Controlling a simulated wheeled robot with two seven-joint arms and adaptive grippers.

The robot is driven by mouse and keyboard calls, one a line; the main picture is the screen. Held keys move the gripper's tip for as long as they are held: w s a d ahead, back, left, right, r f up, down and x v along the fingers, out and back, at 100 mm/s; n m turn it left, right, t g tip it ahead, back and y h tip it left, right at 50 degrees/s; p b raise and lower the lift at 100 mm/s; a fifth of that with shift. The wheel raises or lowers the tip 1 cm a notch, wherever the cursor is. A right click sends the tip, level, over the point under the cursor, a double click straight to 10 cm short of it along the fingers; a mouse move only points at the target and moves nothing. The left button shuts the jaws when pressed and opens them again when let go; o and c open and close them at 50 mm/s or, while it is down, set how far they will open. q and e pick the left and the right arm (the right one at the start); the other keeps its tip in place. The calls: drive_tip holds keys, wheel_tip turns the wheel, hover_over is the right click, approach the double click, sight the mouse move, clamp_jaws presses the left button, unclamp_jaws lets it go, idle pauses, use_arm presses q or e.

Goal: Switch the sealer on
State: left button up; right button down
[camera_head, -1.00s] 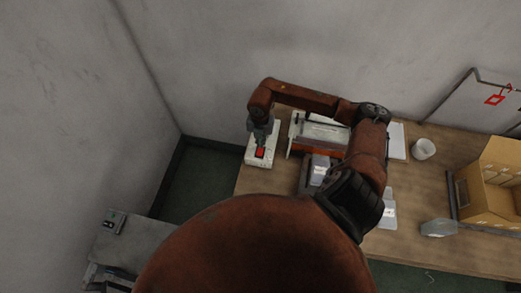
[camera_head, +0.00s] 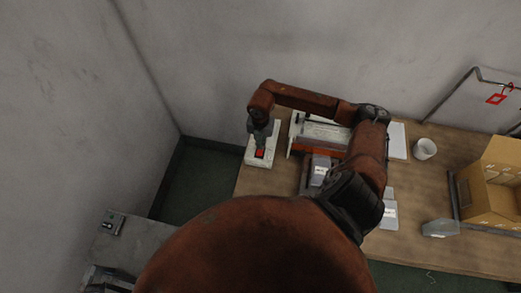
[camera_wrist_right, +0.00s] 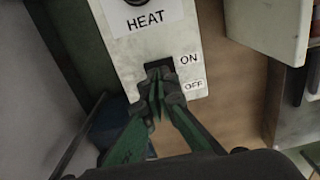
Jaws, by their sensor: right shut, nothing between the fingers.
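The sealer (camera_head: 322,132), a pale unit with a red-orange front edge, stands at the back of the table. In the right wrist view the box (camera_wrist_right: 118,62) carries a HEAT label (camera_wrist_right: 146,17) and ON and OFF labels beside a dark switch slot. My right gripper (camera_head: 262,146) is shut and empty, pointing down at the switch. In the right wrist view its fingertips (camera_wrist_right: 160,84) are at the slot and cover most of it. I cannot tell the switch's position. My left gripper is not in view.
A grey box (camera_head: 320,172) stands in front of the sealer, partly behind my arm. The wall is close behind the table.

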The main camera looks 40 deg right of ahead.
drive_tip(key=shift+f, duration=0.3)
drive_tip(key=shift+r, duration=0.1)
drive_tip(key=shift+r+p, duration=2.05)
drive_tip(key=shift+r, duration=1.45)
